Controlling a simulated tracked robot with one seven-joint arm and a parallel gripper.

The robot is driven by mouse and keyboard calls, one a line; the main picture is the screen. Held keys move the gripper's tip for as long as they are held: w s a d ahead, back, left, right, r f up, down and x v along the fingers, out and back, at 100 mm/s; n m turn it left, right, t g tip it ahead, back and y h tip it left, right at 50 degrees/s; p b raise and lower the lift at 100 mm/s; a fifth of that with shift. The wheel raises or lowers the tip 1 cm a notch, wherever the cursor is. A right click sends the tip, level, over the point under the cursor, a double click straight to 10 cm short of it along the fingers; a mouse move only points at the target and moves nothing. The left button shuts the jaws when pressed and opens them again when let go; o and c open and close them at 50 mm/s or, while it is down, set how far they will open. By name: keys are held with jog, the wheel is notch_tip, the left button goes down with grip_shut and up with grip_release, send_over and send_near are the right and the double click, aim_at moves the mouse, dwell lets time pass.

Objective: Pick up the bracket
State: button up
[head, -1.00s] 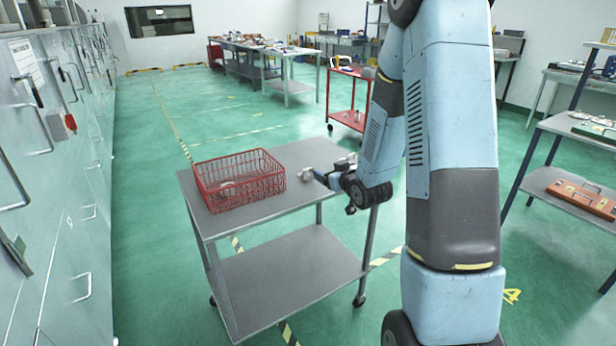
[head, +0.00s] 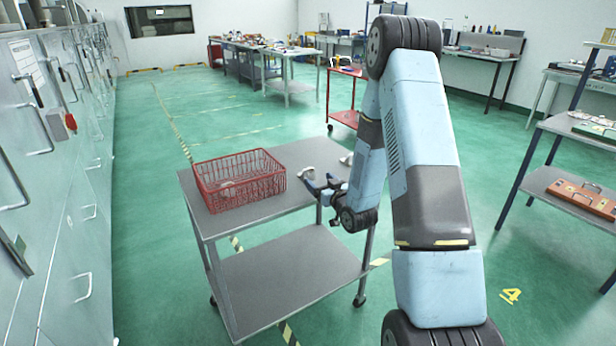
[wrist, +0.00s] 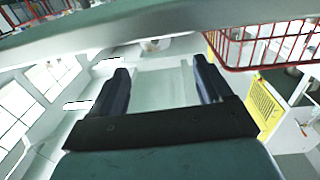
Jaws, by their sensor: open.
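A small pale metal casting (head: 308,172) lies on the grey cart top near its right edge, just beyond my gripper's fingers. A second pale casting (head: 347,159) lies at the far right corner, partly hidden by my arm. I cannot tell for sure which is the bracket. My gripper (head: 316,180) is open at the cart's right edge, its fingers pointing toward the castings. In the wrist view my gripper (wrist: 160,66) shows two dark fingers spread apart, with nothing held between them.
A red wire basket (head: 240,166) stands on the left of the cart top (head: 290,199), and shows at upper right in the wrist view (wrist: 265,42). The cart has a lower shelf (head: 290,275). Grey cabinets (head: 55,150) line the left wall. Green floor surrounds the cart.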

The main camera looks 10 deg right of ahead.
aim_at(310, 172)
jog(key=shift+x, duration=1.25)
jog(key=shift+d+f+x, duration=0.1)
jog(key=shift+f+x, duration=0.05)
jog(key=shift+x, duration=0.7)
jog(key=shift+d+f+x, duration=0.1)
jog(key=shift+f+x, duration=0.05)
jog(key=shift+x, duration=0.75)
jog(key=shift+d+f+x, duration=0.1)
jog(key=shift+f+x, duration=0.05)
jog(key=shift+x, duration=0.7)
jog(key=shift+w, duration=0.1)
jog(key=shift+c, duration=0.4)
jog(key=c, duration=1.1)
